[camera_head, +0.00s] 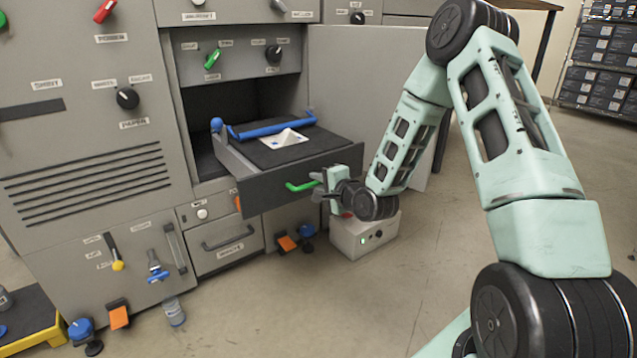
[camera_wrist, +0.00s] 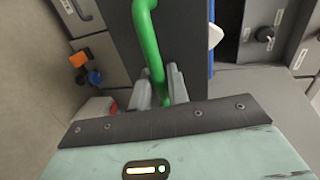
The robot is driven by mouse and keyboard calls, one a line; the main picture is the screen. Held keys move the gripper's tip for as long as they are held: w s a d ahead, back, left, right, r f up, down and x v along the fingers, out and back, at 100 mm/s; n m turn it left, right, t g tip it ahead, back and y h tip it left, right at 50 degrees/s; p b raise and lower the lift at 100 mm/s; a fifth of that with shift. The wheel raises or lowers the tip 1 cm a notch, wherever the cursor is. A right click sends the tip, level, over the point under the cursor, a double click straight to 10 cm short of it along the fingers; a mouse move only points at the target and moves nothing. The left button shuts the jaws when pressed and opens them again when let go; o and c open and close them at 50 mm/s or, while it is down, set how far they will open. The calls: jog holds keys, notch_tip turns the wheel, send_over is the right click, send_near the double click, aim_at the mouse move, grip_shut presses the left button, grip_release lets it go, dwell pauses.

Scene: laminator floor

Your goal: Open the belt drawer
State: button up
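The open drawer (camera_head: 240,190) is dark grey and juts out of the machine's open bay. It carries a black belt-like surface (camera_head: 330,143) with a blue bar (camera_head: 270,128) across its back and a white piece (camera_head: 285,138) on top. Its front has a green handle (camera_head: 300,186), which also shows in the wrist view (camera_wrist: 148,45). My gripper (camera_head: 322,184) is at the right end of this handle. In the wrist view my gripper's fingers (camera_wrist: 160,88) lie close on both sides of the green bar and look shut on it. The exact contact is partly hidden.
A grey door (camera_head: 365,85) stands open right of the bay. Below the drawer are a closed lower drawer (camera_head: 228,240) and a light box (camera_head: 362,238) on the floor. A bottle (camera_head: 174,312) stands by the machine. The floor at front centre is clear.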

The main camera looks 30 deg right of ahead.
jog(key=shift+s, duration=0.1)
jog(key=p+v, duration=1.4)
jog(key=v, duration=0.3)
jog(key=shift+s, duration=0.15)
dwell(0.4)
